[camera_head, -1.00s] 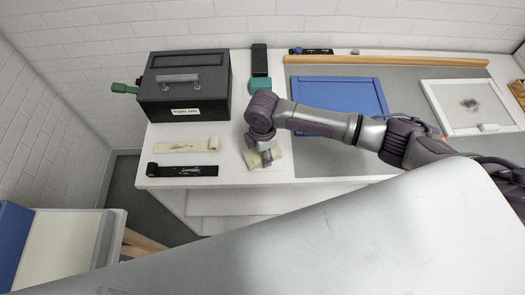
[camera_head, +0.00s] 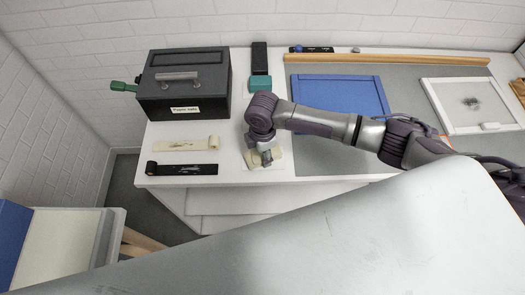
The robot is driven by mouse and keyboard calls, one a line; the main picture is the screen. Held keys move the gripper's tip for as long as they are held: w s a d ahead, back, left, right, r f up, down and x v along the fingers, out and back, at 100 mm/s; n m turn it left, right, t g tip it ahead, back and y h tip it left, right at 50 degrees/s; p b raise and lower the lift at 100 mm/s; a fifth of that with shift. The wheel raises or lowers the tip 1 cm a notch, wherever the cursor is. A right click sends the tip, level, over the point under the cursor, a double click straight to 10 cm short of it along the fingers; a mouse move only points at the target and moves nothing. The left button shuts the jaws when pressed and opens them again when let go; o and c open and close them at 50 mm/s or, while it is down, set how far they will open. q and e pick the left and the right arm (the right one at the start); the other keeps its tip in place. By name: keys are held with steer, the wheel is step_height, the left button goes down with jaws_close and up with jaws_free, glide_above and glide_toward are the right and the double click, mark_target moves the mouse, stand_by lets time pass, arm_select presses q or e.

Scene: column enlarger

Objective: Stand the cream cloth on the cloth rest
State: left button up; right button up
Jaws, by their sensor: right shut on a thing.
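My right gripper (camera_head: 263,160) points down over the front left part of the white bench and is shut. A cream cloth (camera_head: 276,161) shows around and under its fingertips, low at the bench top. The gripper and wrist hide part of it, so I cannot tell if it touches the bench. I cannot make out the cloth rest for certain. My left gripper is not in view.
Left of the gripper lie a cream strip (camera_head: 185,144) and a black strip (camera_head: 187,169), each with a rolled end. Behind them stands a black paper safe (camera_head: 213,97).

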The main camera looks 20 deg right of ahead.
steer(key=o, duration=1.1)
steer(key=shift+r+p, duration=1.25)
steer(key=shift+r, duration=2.7)
